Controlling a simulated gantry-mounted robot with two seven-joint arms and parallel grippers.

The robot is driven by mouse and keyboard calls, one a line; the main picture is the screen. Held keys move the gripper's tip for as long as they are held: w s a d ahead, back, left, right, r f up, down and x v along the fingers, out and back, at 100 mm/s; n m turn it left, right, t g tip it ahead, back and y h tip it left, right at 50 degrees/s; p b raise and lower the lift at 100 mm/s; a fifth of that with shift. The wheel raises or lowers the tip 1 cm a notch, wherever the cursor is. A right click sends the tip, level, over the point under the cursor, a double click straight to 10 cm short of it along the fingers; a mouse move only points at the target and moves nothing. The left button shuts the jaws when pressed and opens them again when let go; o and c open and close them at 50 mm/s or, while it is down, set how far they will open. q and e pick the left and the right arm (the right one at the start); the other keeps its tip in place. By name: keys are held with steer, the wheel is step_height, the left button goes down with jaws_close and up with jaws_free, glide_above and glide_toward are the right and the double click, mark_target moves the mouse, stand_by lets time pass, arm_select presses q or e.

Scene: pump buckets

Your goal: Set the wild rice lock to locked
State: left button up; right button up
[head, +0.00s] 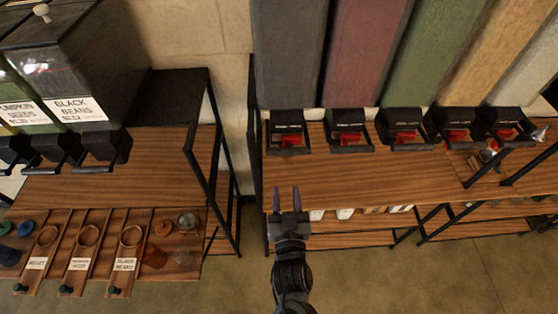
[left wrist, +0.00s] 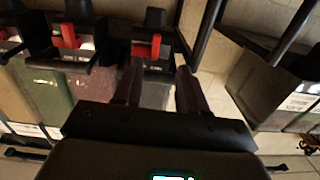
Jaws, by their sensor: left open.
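A row of black dispenser outlets with red lock parts hangs under tall coloured bins. I cannot read a wild rice label in either view. The leftmost outlet has a red lock (head: 291,140), under a dark grey bin (head: 286,50). The outlet beside it has a red lock (head: 348,138) under a maroon bin (head: 362,50). My left gripper (head: 287,190) is open and empty, in front of and below the leftmost outlet. In the left wrist view, one red lock (left wrist: 156,46) lies beyond and between the open fingers (left wrist: 160,80), and another red lock (left wrist: 68,37) is farther left. My right gripper is not in view.
A wooden shelf (head: 350,185) with a black frame runs below the outlets. Another rack with black beans and pumpkin seeds dispensers (head: 80,110) stands at left. Its lower board (head: 45,225) holds jars and rings. Floor (head: 400,285) is clear in front.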

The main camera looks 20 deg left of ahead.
arm_select(q)
steer(key=r+p+x, duration=0.1)
steer(key=x, duration=1)
steer(key=shift+w+r+p, duration=0.3)
steer(key=shift+p, duration=0.1)
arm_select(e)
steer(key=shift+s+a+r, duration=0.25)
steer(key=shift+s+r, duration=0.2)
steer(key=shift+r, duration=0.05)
arm_select(q)
steer(key=shift+d, duration=0.1)
jaws_close()
